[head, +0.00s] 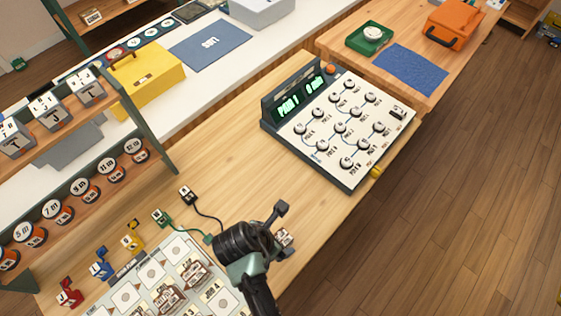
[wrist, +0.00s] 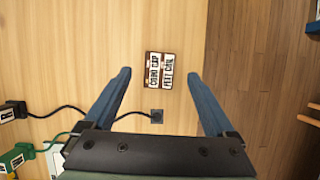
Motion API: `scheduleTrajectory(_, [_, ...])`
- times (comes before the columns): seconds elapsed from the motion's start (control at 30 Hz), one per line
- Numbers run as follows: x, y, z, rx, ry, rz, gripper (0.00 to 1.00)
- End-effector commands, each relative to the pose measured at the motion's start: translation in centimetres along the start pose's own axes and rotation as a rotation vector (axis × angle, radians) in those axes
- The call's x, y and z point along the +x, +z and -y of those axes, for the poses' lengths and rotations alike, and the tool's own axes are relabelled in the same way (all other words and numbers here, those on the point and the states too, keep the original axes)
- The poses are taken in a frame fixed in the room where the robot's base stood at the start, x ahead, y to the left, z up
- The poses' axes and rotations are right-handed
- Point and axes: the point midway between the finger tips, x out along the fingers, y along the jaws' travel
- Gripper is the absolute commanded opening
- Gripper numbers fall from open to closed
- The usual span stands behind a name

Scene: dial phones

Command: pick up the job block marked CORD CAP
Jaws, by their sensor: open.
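The job block marked CORD CAP (wrist: 160,70) lies on the wooden bench, with two white labels on its brown upper side. One label reads CORD CAP; the other is too small to read surely. My gripper (wrist: 160,76) is open above it, with one blue finger to each side and the block near the fingertips' line. I cannot tell the height left between them. In the head view my gripper (head: 281,229) is over the bench's near edge and partly hides the block (head: 287,237).
A black plug (wrist: 156,116) on a cord lies between my fingers, close to the block. A board with job cards (head: 185,275) lies left of my gripper, with coloured tagged pieces beside it. A dial console (head: 345,130) stands farther back. The bench between is clear.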

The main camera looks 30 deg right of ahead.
Motion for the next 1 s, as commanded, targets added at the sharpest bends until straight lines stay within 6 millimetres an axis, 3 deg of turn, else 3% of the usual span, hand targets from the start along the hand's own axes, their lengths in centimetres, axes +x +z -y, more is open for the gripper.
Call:
scheduleTrajectory(0.4, [4.6, -0.6, -0.1, 0.001, -0.001, -0.001, 0.90])
scheduleTrajectory(0.7, [5.1, -0.5, -0.1, 0.001, 0.001, 0.000, 0.90])
scheduleTrajectory(0.77, [5.1, -0.5, -0.1, 0.001, 0.001, 0.000, 0.83])
scheduleTrajectory(1.0, [5.0, -0.5, -0.1, 0.001, 0.001, 0.000, 0.40])
